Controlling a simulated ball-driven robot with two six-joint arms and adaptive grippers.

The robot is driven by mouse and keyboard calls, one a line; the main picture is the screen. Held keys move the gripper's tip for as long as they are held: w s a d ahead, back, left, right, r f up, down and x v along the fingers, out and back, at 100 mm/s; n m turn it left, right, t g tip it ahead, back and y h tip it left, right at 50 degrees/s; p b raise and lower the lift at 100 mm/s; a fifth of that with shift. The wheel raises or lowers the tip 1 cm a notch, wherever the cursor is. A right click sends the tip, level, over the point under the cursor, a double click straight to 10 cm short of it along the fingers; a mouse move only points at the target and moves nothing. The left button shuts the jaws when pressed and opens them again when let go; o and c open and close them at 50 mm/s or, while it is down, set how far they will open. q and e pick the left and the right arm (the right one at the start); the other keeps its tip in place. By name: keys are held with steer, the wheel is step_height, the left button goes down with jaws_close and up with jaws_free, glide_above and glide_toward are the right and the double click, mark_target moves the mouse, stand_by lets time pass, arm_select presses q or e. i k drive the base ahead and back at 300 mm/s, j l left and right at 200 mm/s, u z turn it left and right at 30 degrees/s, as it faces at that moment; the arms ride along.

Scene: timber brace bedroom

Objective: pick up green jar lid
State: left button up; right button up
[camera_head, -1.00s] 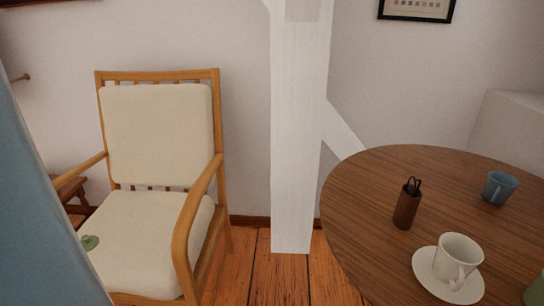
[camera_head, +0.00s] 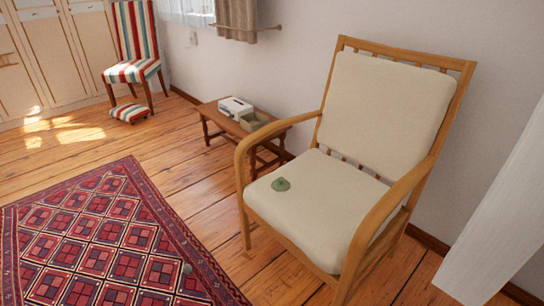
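The green jar lid (camera_head: 281,184) is a small round green disc with a knob on top. It lies on the cream seat cushion of the wooden armchair (camera_head: 300,213), towards the left front part of the seat. Nothing covers it. Neither of my grippers shows in the view.
A low wooden bench (camera_head: 215,114) with a white box (camera_head: 235,107) and an open tray (camera_head: 254,121) stands behind the armchair's left side. A red patterned rug (camera_head: 110,235) covers the floor at left. A white post (camera_head: 500,215) stands at right. A striped chair (camera_head: 133,55) stands far back.

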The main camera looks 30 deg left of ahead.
mark_target(280, 185)
steer(key=u, duration=0.95)
steer(key=z, duration=3.25)
steer(key=j+u, duration=0.1)
steer(key=u, duration=1.25)
steer(key=j+u, duration=0.45)
steer(key=i+j+u, duration=0.1)
steer(key=j+u, duration=0.35)
steer(key=j, duration=0.15)
steer(key=i+j+u, duration=0.15)
steer(key=j+u, duration=0.35)
